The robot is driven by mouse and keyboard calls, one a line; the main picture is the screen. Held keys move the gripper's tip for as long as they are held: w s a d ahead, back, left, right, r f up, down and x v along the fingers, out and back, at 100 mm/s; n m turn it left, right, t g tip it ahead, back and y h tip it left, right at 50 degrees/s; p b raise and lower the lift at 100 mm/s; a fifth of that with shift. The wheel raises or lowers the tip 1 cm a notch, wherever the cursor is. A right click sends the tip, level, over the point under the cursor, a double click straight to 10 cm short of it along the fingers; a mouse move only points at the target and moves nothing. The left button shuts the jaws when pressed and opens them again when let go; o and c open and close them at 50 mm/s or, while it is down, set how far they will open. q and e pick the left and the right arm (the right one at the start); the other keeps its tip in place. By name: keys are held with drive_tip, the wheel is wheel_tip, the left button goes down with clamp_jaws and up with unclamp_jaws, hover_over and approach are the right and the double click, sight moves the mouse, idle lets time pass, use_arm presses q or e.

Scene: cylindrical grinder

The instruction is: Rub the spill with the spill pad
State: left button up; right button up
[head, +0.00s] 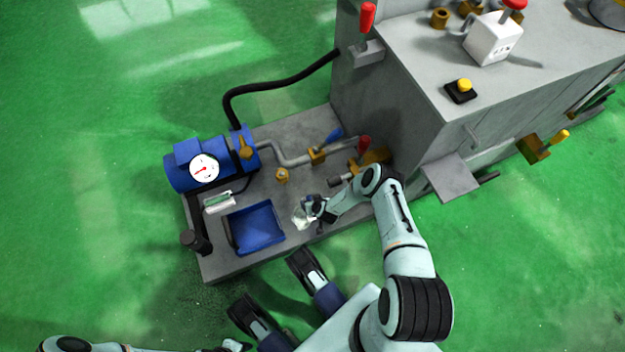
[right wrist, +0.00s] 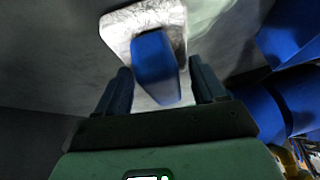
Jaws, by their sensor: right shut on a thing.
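My right gripper (head: 316,207) is low over the grey base plate, to the right of the blue tray. In the right wrist view its two fingers (right wrist: 161,88) stand on either side of the blue grip (right wrist: 154,66) of the spill pad, shut on it. The pad's white, grey-smudged body (right wrist: 120,27) lies beyond the fingers, at or close to the grey surface; contact cannot be told. The pad (head: 300,217) also shows as a pale patch in the head view. I cannot make out a distinct spill. Part of my left arm shows along the bottom edge; its fingers are out of view.
The blue tray (head: 258,229) and a blue pump with a white gauge (head: 204,168) stand on the base plate (head: 222,266). Brass fittings, a pipe and a red-handled valve (head: 364,145) lie behind my right gripper. The grey machine (head: 390,105) rises at right. Green floor lies around.

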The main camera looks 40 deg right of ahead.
drive_tip(key=shift+f, duration=0.6)
drive_tip(key=shift+w+a+r, duration=0.1)
drive_tip(key=shift+w+a, duration=0.2)
drive_tip(key=shift+a, duration=0.6)
drive_tip(key=shift+w+a, duration=0.3)
drive_tip(key=shift+a, duration=0.55)
drive_tip(key=shift+w+a, duration=0.25)
drive_tip(key=shift+a, duration=0.65)
drive_tip(key=shift+w+a, duration=0.25)
drive_tip(key=shift+a, duration=0.6)
drive_tip(key=shift+w+a, duration=0.25)
drive_tip(key=shift+a, duration=0.55)
drive_tip(key=shift+w+a, duration=0.25)
drive_tip(key=shift+a, duration=0.55)
drive_tip(key=shift+f, duration=0.2)
